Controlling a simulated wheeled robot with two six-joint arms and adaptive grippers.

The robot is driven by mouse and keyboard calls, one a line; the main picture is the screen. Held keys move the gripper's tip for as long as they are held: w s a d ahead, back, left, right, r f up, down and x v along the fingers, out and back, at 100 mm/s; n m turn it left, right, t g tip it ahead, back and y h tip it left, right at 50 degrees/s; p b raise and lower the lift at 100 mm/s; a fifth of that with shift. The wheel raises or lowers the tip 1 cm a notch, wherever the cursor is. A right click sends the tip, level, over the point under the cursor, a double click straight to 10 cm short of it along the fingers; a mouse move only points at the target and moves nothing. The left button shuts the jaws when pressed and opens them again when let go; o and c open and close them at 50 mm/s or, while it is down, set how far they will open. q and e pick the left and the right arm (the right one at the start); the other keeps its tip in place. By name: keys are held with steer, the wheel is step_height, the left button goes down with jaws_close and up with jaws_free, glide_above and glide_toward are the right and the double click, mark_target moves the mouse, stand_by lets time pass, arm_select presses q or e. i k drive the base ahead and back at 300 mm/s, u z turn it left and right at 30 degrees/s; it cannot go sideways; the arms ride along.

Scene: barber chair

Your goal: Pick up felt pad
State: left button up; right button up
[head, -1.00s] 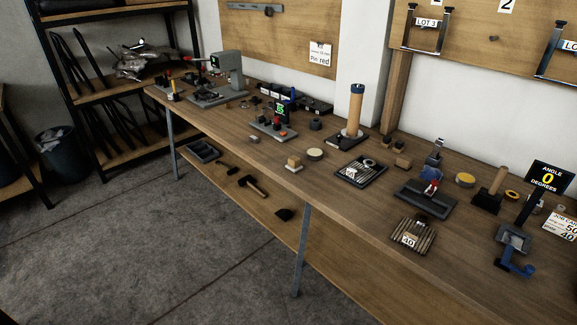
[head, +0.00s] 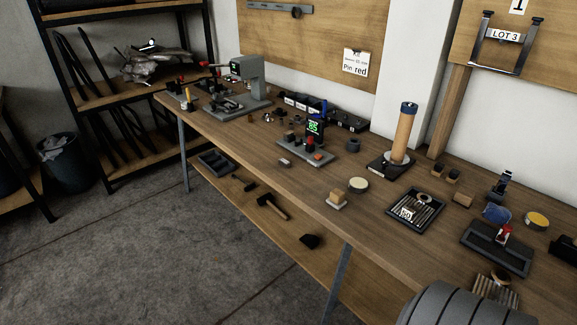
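No thing here is clearly marked as the felt pad. Neither of my grippers shows. A grey ribbed rounded form at the lower right, likely part of my own arm, covers the bench's near corner there.
The wooden bench (head: 375,235) holds a dark tray of striped pieces (head: 416,210), an upright wooden roll (head: 404,135), a round tin (head: 358,185) and a grey machine (head: 250,80). A lower shelf holds a mallet (head: 272,206). Open floor lies at the left.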

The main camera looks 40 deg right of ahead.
mark_target(337, 200)
steer(key=z, duration=0.15)
steer(key=i, duration=0.7)
steer(key=z, duration=0.55)
